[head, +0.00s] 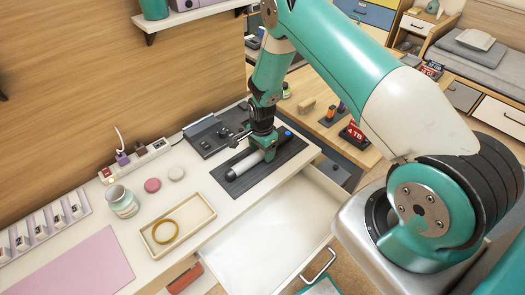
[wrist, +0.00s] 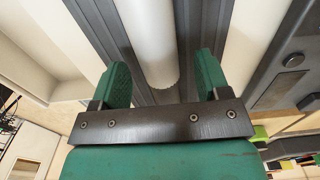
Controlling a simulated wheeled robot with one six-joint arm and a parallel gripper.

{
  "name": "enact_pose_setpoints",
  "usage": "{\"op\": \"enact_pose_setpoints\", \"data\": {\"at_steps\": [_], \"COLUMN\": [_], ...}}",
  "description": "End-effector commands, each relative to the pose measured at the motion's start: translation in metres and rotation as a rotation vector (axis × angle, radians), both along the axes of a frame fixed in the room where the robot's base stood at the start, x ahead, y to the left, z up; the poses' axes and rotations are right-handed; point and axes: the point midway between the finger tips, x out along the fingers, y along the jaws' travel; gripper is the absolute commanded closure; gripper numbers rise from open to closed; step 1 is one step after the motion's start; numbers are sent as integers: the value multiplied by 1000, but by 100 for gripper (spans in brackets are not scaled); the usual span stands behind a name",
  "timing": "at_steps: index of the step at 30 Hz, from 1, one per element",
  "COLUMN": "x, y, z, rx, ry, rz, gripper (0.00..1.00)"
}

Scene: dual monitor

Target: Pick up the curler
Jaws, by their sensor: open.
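The curler (head: 247,163) is a white cylinder with dark ends, lying on a dark ribbed mat (head: 266,175) on the white desk in the head view. In the wrist view its white barrel (wrist: 155,45) runs away from between the fingers. My gripper (head: 268,154) is over the curler in the head view. In the wrist view my gripper (wrist: 160,82) is open, with one green finger on each side of the barrel and gaps visible on both sides. The part of the curler under my gripper is hidden in the head view.
An open white drawer (head: 265,235) extends below the mat. A tray with a yellow ring (head: 166,231), a jar (head: 122,201) and two small round items stand left. A dark device (head: 210,133) and a power strip (head: 135,160) lie behind, near the wooden wall.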

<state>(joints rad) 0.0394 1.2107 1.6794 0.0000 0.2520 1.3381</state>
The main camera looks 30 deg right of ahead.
Motion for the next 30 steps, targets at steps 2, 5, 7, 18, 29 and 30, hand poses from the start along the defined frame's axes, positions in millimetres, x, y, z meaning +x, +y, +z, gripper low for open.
{"op": "enact_pose_setpoints", "data": {"at_steps": [2,5,7,18,29,30], "x": [0,0,0,0,1,1], "y": [0,0,0,0,0,0], "z": [-7,-11,-11,-11,-6,-3], "rx": [0,0,0,0,0,0], "ry": [0,-1,-1,-1,-3,-3], "rz": [0,0,0,0,0,0], "gripper": [31,31,31,90,100,100]}}
